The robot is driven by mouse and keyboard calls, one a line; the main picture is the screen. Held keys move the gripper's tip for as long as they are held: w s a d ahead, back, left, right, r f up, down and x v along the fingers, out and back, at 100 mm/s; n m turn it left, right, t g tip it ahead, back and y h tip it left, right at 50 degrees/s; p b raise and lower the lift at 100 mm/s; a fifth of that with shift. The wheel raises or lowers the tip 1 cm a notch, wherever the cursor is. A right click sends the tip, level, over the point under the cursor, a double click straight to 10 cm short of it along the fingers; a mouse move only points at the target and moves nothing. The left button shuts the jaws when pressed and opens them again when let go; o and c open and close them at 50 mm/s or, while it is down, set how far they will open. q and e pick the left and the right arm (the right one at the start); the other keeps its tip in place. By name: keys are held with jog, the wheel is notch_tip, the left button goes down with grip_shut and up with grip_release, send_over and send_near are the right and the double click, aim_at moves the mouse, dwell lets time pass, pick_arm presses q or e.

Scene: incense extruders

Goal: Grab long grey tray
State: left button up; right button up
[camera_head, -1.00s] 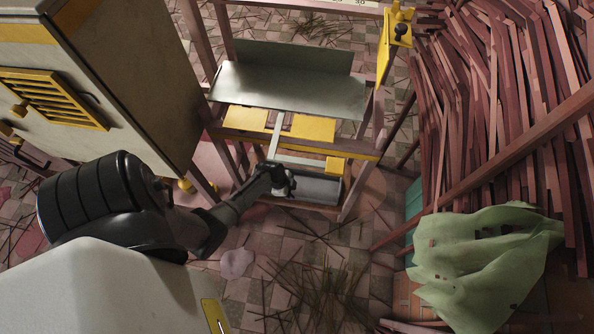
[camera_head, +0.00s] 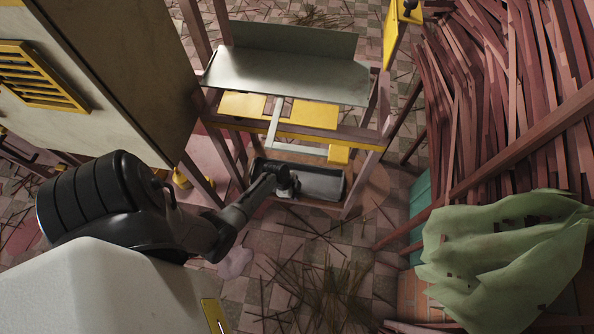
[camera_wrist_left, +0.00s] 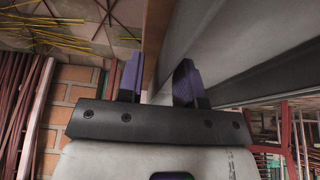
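The long grey tray (camera_head: 322,184) lies low inside the wooden frame, under the yellow-topped crossbar, with its length running left to right. My left gripper (camera_head: 287,187) is at the tray's near side, left of its middle, and covers part of it. In the left wrist view, the two dark purple fingers (camera_wrist_left: 158,82) stand apart. A long grey wall (camera_wrist_left: 230,40), which looks like the tray's, runs up to and behind the right finger. Contact with the fingers cannot be told. My right gripper is not in view.
The wooden frame (camera_head: 361,190) has posts around the tray and a sloped grey metal sheet (camera_head: 290,75) above. A large cabinet (camera_head: 110,70) stands left. Wooden sticks (camera_head: 490,110) and a green cloth (camera_head: 500,255) are at right. The near tiled floor has scattered thin sticks (camera_head: 320,285).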

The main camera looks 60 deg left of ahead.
pick_arm(q)
grip_shut()
jog(key=shift+r, duration=0.1)
dwell(0.4)
